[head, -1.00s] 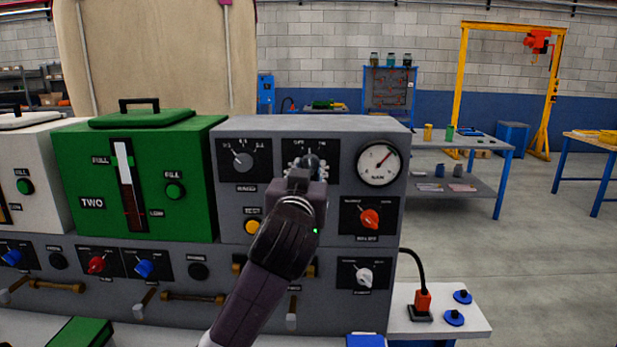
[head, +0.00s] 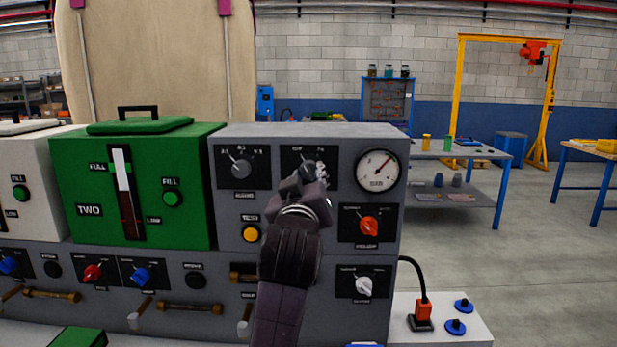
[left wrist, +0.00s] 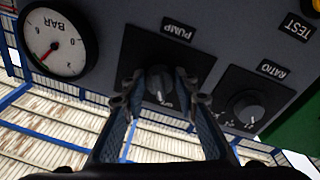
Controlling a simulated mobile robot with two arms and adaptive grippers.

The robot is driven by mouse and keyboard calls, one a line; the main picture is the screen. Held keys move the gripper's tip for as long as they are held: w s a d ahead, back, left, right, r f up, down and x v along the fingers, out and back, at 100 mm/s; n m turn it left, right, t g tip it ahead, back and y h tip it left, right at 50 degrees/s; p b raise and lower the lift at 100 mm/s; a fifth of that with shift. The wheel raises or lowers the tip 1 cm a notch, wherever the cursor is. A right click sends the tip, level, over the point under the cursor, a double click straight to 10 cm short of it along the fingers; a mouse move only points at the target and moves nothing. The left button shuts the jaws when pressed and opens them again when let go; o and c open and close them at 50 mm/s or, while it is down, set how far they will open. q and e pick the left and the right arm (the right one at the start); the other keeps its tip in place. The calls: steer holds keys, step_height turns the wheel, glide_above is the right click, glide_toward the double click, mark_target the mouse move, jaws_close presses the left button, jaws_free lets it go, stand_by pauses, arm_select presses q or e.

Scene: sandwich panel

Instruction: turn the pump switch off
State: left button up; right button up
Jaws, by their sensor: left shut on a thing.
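The pump switch is a dark round knob (left wrist: 160,80) on a black plate labelled PUMP (left wrist: 178,29), seen upside down in the left wrist view. My left gripper (left wrist: 159,92) has one finger on each side of the knob and is shut on it. In the head view my left gripper (head: 308,183) is in front of the pump plate (head: 291,159) and covers most of the knob. I cannot clearly tell which mark the knob points to. My right gripper is not in view.
The ratio knob (left wrist: 249,105) and the BAR gauge (head: 377,170) flank the pump plate. A green tank (head: 85,170) stands to the left.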

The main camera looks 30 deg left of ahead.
arm_select(q)
steer(key=o, duration=1.2)
steer(key=shift+c, duration=0.2)
steer(key=v, duration=0.7)
steer(key=shift+s, duration=0.25)
steer(key=shift+d+f, duration=0.1)
steer(key=shift+f, duration=0.05)
